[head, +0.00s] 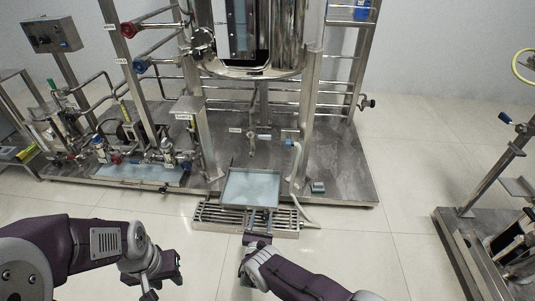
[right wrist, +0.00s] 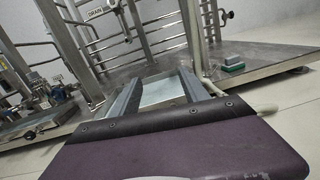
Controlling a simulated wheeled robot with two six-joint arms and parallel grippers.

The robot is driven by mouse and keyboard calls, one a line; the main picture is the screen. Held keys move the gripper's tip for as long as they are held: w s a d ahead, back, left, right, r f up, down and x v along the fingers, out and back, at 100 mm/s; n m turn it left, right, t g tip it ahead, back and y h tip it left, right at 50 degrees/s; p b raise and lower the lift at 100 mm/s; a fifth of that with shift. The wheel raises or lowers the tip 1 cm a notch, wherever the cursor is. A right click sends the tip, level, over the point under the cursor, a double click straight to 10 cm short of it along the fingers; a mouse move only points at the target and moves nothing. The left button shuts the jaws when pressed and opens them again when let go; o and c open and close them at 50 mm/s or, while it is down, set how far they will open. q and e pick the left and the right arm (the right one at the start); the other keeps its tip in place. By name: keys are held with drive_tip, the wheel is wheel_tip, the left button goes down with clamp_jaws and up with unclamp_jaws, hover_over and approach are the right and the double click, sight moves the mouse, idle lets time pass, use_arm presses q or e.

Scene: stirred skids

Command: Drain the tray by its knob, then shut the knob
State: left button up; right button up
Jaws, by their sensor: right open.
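A square tray (head: 250,206) of pale bluish liquid is at the skid's front edge, over a slatted floor grate (head: 217,216). Another shallow pan (head: 120,179) with pale liquid is at the left of the skid. A small dark knob (head: 165,188) is at that pan's front edge; it also shows in the right wrist view (right wrist: 30,135). No knob is clearly visible on the middle tray.
A steel vessel (head: 262,70) stands on the skid behind the middle tray. A pale hose (head: 297,170) runs down at the tray's right. A green block (head: 318,187) lies on the skid. Another skid (head: 470,250) stands at the right. The floor between is clear.

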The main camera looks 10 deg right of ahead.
drive_tip(key=w+d+r+m+h+p, duration=0.1)
drive_tip(key=w+r+p, duration=0.1)
drive_tip(key=r, duration=0.6)
drive_tip(key=w+d+r+m+h+p, duration=0.1)
drive_tip(key=w+r+m+p, duration=0.1)
drive_tip(key=r, duration=0.6)
drive_tip(key=w+d+r+m+h+p, duration=0.1)
drive_tip(key=w+r+p, duration=0.3)
drive_tip(key=r, duration=0.4)
drive_tip(key=shift+d+r+g+h+p, duration=0.3)
drive_tip(key=shift+d+r+h+p, duration=0.25)
drive_tip(key=shift+p, duration=0.25)
drive_tip(key=shift+a+f, duration=0.1)
drive_tip(key=shift+f, duration=0.05)
